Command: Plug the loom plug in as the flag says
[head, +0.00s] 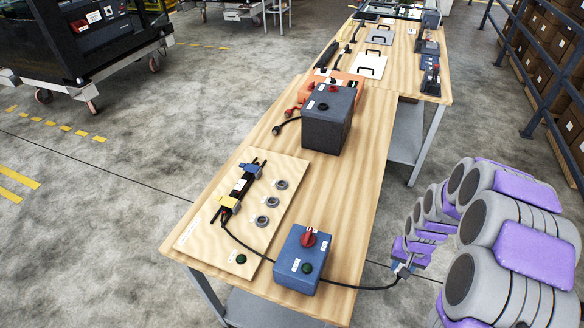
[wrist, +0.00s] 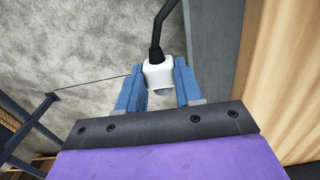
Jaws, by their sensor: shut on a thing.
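My gripper (head: 403,270) is off the right edge of the near table. In the wrist view its blue fingers (wrist: 158,88) are shut on a white plug (wrist: 157,73) with a black cable. In the head view a black cable (head: 350,287) runs from the gripper to the blue box, and a cable also runs from the box's other side to a black loom (head: 240,188). The loom lies on a pale board (head: 205,232) with a yellow piece (head: 228,202) and a blue piece (head: 250,169). Three grey round sockets (head: 272,202) sit in a row beside it. Small labels are unreadable.
A blue box (head: 300,262) with a red knob stands at the near table end. A dark grey box (head: 329,118) stands behind the board. The wooden table (head: 345,215) is bare along its right side. A rail (head: 540,75) and a trolley (head: 100,65) stand on the floor.

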